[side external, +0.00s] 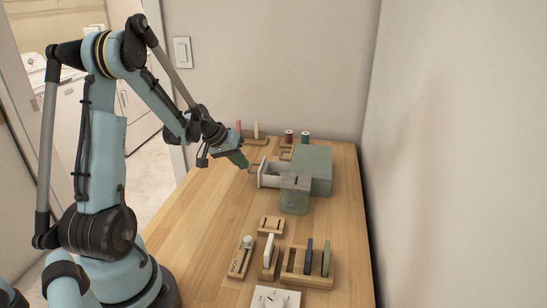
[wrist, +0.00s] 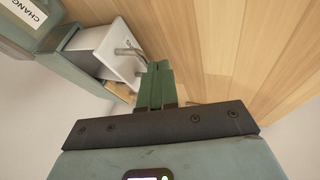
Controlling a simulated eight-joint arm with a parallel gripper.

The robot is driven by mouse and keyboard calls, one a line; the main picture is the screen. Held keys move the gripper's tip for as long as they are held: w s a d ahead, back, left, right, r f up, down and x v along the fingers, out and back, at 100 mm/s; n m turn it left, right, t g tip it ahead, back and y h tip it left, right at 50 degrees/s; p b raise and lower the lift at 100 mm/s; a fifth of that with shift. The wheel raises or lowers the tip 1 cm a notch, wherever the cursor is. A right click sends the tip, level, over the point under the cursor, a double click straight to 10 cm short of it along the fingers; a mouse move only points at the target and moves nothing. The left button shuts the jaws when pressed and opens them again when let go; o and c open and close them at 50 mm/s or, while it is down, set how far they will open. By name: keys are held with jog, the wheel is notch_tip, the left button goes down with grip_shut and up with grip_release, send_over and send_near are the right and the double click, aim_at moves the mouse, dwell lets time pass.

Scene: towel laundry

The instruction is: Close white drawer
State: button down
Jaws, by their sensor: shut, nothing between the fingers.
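The white drawer (side external: 268,174) is pulled out of the left side of the grey-green cabinet (side external: 315,165). In the wrist view its white front (wrist: 117,62) shows, with a metal handle (wrist: 131,51) on it. My gripper (side external: 246,166) is shut and empty, just left of the drawer front in the side view. In the wrist view the green fingers (wrist: 159,64) are together, beside the drawer front and close to the handle. I cannot tell whether they touch it.
A grey-green block-like part (side external: 294,195) stands in front of the cabinet. Two spools (side external: 289,136) are behind. Wooden racks with upright pieces (side external: 307,263) and a white dial box (side external: 275,299) sit at the front. The wooden tabletop (side external: 205,215) is clear at left.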

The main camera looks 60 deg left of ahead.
aim_at(270, 163)
jog(key=w+d, duration=0.6)
jog(key=shift+w+d, duration=0.1)
dwell(0.3)
jog(key=s+a, duration=0.1)
jog(key=s+a+r, duration=0.1)
jog(key=s+a, duration=0.1)
jog(key=shift+s+a, duration=0.1)
jog(key=shift+a, duration=0.15)
jog(key=d+v, duration=0.1)
jog(key=v, duration=0.9)
jog(key=s+d+m, duration=0.2)
jog(key=d+m, duration=0.2)
jog(key=d, duration=0.7)
jog(key=s+d+r+m, duration=0.1)
jog(key=s+d+m, duration=0.2)
jog(key=d, duration=0.9)
jog(key=shift+s+d+m+t+y, duration=0.2)
jog(key=shift+d+m+t+y, duration=0.1)
jog(key=shift+m+y, duration=0.1)
